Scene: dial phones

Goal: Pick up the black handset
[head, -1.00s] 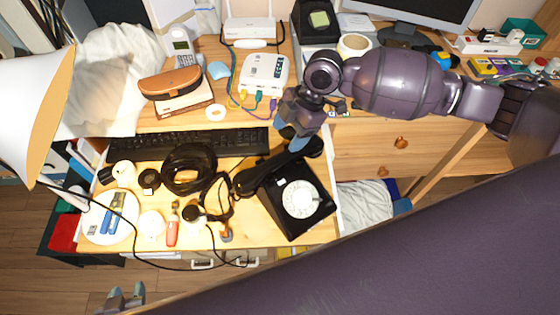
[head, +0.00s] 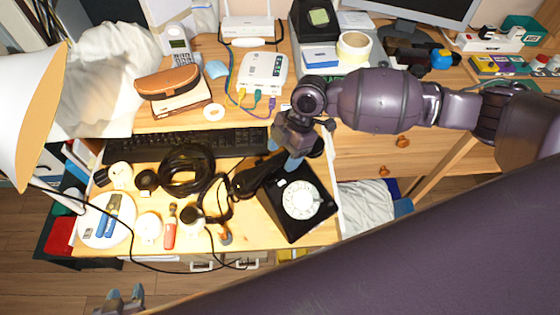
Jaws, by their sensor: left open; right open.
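The black handset (head: 258,175) lies diagonally across the top of the black dial phone (head: 321,213), which has a white dial. My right gripper (head: 292,163) is open and over the upper right part of the handset, with its fingers pointing down. The gripper hides part of the handset there. I cannot tell whether the fingers touch it. My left gripper (head: 124,297) is open and empty at the bottom left, low in front of the desk and away from the phone.
A coiled black cable (head: 187,170) lies left of the phone, and a black keyboard (head: 222,143) is behind it. A white lamp (head: 28,115) stands at the left. A plate (head: 104,240) and small items crowd the front left. A white router (head: 263,73) stands further back.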

